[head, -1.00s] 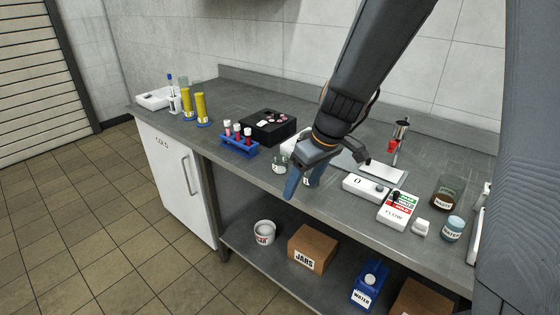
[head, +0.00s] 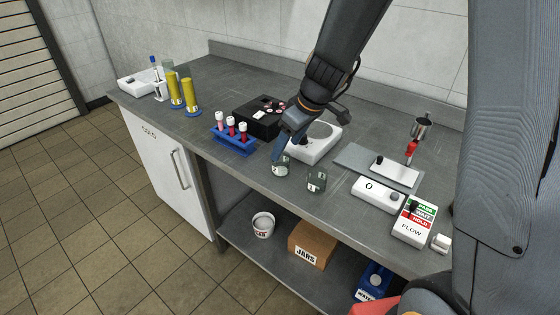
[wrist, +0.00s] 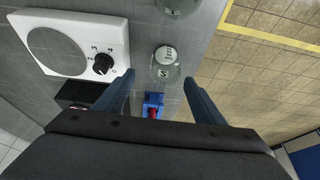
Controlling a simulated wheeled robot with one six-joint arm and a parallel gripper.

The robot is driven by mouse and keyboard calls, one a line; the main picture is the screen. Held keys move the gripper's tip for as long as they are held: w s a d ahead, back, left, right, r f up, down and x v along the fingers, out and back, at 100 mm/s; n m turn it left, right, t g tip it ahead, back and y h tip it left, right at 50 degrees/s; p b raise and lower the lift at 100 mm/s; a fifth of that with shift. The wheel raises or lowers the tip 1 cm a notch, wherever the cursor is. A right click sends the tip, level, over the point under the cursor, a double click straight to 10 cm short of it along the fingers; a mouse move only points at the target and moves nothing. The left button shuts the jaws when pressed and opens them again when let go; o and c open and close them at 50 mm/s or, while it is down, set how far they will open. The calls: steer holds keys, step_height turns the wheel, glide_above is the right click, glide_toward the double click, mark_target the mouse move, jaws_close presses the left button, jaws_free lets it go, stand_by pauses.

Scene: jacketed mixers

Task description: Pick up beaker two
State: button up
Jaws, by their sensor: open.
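Two small glass beakers stand near the front edge of the bench. The left beaker (head: 281,167) has a white label, with a mark too small to read surely; the right beaker (head: 316,182) also has a label. I cannot tell for certain which is beaker two. My gripper (head: 284,150) is open and empty, just above and behind the left beaker. In the wrist view, the left beaker (wrist: 167,67) shows ahead of the gap between my open fingers (wrist: 160,80), and the right beaker (wrist: 180,6) is cut off at the top edge.
A blue rack with red tubes (head: 233,138) stands left of the beakers, with a black box (head: 255,118) behind it. A white dial device (head: 316,148) sits behind the beakers.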

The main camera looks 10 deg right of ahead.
mark_target(281, 160)
steer(key=x, duration=0.2)
steer(key=s+x, duration=0.1)
steer(key=x, duration=0.2)
steer(key=shift+a+f+p, duration=0.15)
steer(key=shift+f+p, duration=0.25)
steer(key=shift+w+a+f, duration=0.1)
steer(key=shift+f, duration=0.35)
steer(key=c, duration=1.1)
